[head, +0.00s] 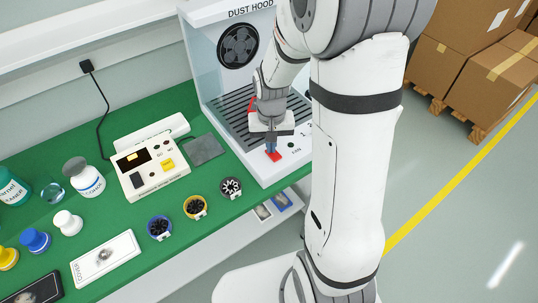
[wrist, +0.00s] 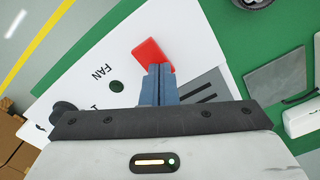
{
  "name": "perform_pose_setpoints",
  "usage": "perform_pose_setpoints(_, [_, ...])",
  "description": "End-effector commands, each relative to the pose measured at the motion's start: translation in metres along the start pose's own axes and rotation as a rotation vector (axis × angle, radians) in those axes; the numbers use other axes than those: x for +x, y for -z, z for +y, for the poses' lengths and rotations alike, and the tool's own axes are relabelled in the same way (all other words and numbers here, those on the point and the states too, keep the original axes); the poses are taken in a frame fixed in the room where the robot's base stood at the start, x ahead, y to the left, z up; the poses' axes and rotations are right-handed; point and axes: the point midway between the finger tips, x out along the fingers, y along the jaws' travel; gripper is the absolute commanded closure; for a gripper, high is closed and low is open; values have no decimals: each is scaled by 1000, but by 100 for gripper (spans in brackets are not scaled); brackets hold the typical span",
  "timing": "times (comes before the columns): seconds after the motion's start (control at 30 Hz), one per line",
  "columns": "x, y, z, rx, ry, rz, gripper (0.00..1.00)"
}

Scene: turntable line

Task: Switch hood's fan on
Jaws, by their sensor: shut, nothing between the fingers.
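The dust hood (head: 210,60) is a white and grey box with a round dark fan (head: 238,46) in its back wall. Its front panel carries a red switch (head: 273,156), which shows as a red block in the wrist view (wrist: 148,52). The word FAN and a small dark green round indicator (wrist: 116,86) are beside it. My gripper (head: 271,149) is shut and empty, pointing down at the red switch. Its blue fingertips (wrist: 160,68) overlap the switch's near edge in the wrist view; I cannot tell whether they touch it. The fingers hide part of the switch.
A dark knob (wrist: 63,109) is farther along the panel. On the green bench (head: 215,197) stand a beige instrument (head: 150,178), a grey pad (head: 203,149), small round fan-like parts (head: 195,206) and several bottles (head: 84,179).

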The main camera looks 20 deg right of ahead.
Motion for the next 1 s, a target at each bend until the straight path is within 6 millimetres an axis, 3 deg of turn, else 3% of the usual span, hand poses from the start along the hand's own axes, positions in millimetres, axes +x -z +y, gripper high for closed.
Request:
perform_pose_setpoints(0.27, [-5, 0, 0, 0, 0, -1, 100])
perform_pose_setpoints(1.0, [-66, 0, 0, 0, 0, 1, 100])
